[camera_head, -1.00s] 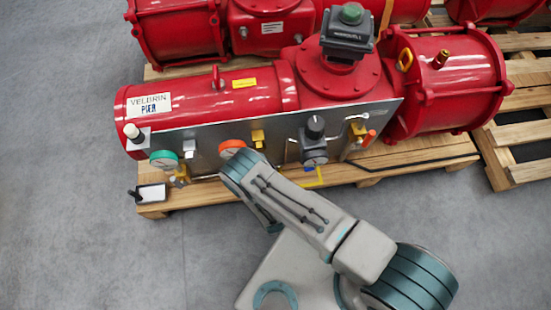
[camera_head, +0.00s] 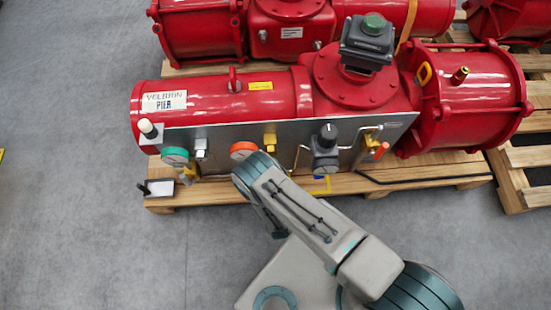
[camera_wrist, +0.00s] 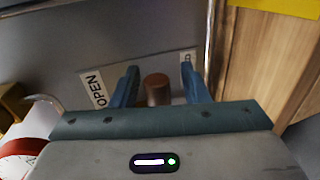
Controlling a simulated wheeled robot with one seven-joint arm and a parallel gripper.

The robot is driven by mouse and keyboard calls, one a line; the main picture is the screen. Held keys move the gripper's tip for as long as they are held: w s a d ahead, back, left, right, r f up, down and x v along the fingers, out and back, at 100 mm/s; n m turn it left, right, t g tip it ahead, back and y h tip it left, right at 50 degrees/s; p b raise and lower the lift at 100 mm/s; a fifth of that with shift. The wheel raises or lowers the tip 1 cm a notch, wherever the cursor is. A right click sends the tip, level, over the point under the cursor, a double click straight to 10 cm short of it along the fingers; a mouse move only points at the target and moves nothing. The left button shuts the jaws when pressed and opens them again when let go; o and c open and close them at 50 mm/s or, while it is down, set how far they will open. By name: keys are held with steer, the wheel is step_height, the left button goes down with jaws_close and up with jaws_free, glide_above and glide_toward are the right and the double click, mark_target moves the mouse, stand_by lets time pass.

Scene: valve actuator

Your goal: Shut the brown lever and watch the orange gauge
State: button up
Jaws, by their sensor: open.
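The brown lever (camera_wrist: 157,88) shows end-on in the wrist view as a short round brown knob, standing out from the grey panel. My gripper (camera_wrist: 161,86) is open, with one blue finger on each side of the lever in the picture. I cannot tell whether either finger touches it. An "OPEN" label (camera_wrist: 93,87) is left of the lever, and a partly covered label (camera_wrist: 188,57) is right of it. The orange gauge (camera_head: 242,150) is on the panel front in the head view, partly covered by my arm. My arm hides the lever and gripper there.
The red valve actuator (camera_head: 225,95) lies on a wooden pallet (camera_head: 410,175). A green gauge (camera_head: 175,156), a yellow fitting (camera_head: 269,136) and a black-knobbed regulator (camera_head: 326,150) stand out from the panel. Grey floor is clear at the left.

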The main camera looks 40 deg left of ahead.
steer(key=p+v, duration=0.2)
steer(key=v, duration=1.1)
steer(key=shift+s+d, duration=0.25)
steer(key=shift+s, duration=0.05)
